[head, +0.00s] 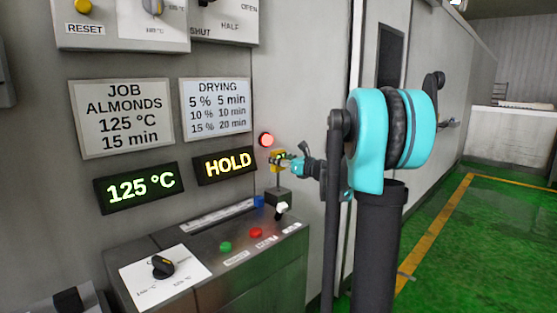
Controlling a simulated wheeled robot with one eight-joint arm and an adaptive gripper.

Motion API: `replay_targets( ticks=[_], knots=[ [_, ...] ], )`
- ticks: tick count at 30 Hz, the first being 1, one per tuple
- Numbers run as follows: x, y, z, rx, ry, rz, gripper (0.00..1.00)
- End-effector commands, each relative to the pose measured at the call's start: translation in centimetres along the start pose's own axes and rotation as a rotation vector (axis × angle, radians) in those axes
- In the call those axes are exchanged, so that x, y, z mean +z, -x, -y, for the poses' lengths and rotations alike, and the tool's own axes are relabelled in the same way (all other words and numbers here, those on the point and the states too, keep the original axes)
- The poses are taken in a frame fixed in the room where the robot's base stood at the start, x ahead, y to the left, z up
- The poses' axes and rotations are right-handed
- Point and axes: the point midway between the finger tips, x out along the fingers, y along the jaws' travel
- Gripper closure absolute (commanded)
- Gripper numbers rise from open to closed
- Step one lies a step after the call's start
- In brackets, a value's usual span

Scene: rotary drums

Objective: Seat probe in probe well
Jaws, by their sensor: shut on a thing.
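My gripper (287,162) reaches in from the right and is shut on the yellow head of the probe (277,154). A thin dark stem hangs upright below the head. A dark block (279,197), which looks like the probe well, stands on the back right of the console top, directly under the probe. The stem's lower end is at or just above the block's top. The picture is too small to tell whether the tip is inside the opening.
The console (225,250) carries a dial (163,267), green (225,247) and red (256,232) buttons and a white-tipped switch (281,209) in front of the block. Displays read 125 °C (140,187) and HOLD (228,164). A red lamp (265,139) is lit. Green floor (480,240) lies open at right.

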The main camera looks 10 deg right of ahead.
Motion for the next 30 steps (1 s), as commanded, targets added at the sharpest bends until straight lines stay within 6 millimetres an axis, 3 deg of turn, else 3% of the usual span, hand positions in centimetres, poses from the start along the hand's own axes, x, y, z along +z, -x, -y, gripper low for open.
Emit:
replay_targets(
  ticks=[30],
  knots=[
    [-2.0, 0.0, 0.0, 0.000, 0.000, 0.000, 0.81]
  ],
)
